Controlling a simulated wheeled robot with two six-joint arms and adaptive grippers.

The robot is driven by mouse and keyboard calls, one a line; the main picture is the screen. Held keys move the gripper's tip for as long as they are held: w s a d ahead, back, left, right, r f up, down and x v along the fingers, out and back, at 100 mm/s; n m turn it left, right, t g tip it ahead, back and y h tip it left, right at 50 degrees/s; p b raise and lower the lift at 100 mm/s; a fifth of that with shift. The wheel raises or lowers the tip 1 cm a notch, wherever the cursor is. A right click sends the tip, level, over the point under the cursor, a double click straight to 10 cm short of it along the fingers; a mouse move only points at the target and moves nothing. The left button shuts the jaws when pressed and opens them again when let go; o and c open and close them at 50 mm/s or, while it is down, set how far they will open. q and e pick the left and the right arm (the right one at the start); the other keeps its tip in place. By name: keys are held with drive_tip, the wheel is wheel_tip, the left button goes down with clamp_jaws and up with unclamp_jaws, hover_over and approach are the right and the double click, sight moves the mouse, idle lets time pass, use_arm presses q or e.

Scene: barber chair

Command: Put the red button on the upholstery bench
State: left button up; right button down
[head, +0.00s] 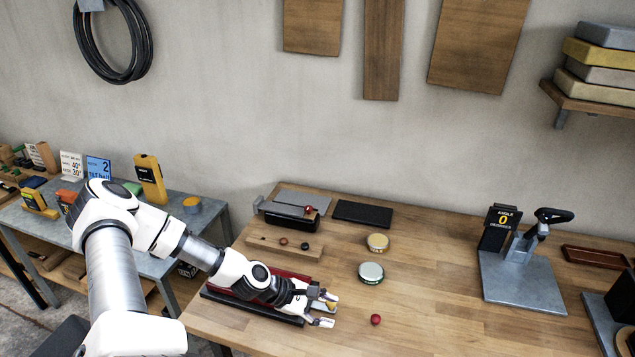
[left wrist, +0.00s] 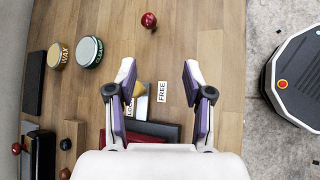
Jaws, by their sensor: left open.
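A small round red button (head: 376,320) lies on the wooden top of the upholstery bench (head: 440,325), near its front. In the left wrist view the red button (left wrist: 149,20) shows at the top, with a short stem. My left gripper (head: 328,313) is open over the bench, left of the red button and apart from it. In the wrist view, the open fingers (left wrist: 160,80) have bare wood and a "FREE" label between them. A yellow piece (head: 331,304) shows by the fingers, partly hidden. My right gripper is not in view.
A dark red and black fixture (head: 245,308) lies under my left arm. Wax (head: 377,242) and cleaner (head: 371,273) tins stand behind the button. A wooden block (head: 285,250) with small knobs is at back left. A grey angle stand (head: 520,280) is at right. The middle is clear.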

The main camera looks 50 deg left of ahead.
use_arm(q)
drive_tip(key=s+d+f+m+g+y, duration=0.3)
drive_tip(key=s+d+m, duration=0.5)
drive_tip(key=m, duration=0.3)
drive_tip(key=s+d+f+m+g+y, duration=0.2)
drive_tip(key=s+d+f+m+g, duration=0.3)
drive_tip(key=s+d+m, duration=0.3)
drive_tip(key=m, duration=0.3)
drive_tip(key=shift+s+y, duration=0.4)
